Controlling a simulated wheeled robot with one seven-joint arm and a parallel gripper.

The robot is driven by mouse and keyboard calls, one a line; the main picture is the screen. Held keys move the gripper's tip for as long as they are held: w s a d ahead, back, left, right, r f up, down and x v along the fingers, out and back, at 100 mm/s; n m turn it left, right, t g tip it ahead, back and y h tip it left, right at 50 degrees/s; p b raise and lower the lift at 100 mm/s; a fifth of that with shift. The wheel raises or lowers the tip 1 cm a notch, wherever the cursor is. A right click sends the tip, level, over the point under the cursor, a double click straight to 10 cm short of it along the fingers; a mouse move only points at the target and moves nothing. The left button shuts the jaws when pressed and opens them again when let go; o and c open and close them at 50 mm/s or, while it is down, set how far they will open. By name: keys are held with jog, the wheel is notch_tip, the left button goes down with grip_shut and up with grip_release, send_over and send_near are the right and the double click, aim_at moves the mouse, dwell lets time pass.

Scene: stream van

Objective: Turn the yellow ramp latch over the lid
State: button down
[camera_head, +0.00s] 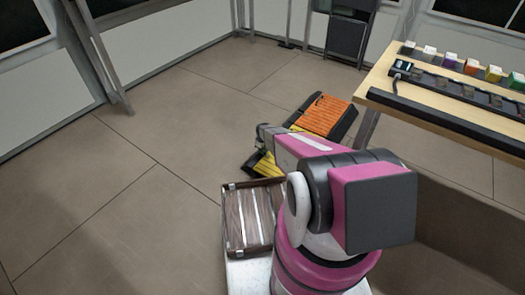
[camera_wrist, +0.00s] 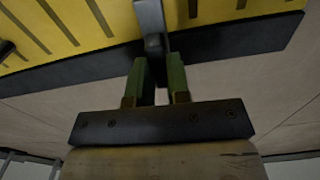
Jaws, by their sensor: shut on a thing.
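The yellow ramp (camera_head: 262,167) is on the floor ahead, partly hidden behind my arm in the head view. In the wrist view its yellow face (camera_wrist: 85,25) has dark slots and a black edge. A grey upright bar, which looks like the latch (camera_wrist: 150,18), stands against this face. My gripper (camera_wrist: 158,72) is shut on the bar's near end, with its green-padded fingers on either side. In the head view my gripper (camera_head: 262,145) is small at the ramp's upper edge. I cannot make out the lid or the latch's turn there.
An orange slotted ramp (camera_head: 322,117) lies just behind the yellow one. A wooden-topped case (camera_head: 248,222) stands close in front. A table (camera_head: 440,98) with several coloured blocks is at the right. The floor at the left is clear.

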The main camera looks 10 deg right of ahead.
jog(key=shift+n, duration=0.4)
jog(key=c, duration=1.1)
grip_release()
notch_tip(320, 180, up, 11)
jog(key=shift+f, duration=0.1)
jog(key=s+r+m, duration=0.3)
jog(key=s+r, duration=0.7)
jog(key=r, duration=0.1)
jog(key=s+r+m, duration=0.3)
jog(key=s+r, duration=0.8)
jog(key=r, duration=0.1)
jog(key=s+a+r+m, duration=0.1)
jog(key=s+r+m, duration=0.2)
jog(key=s+r, duration=0.7)
jog(key=shift+s+r, duration=0.2)
jog(key=shift+r, duration=0.65)
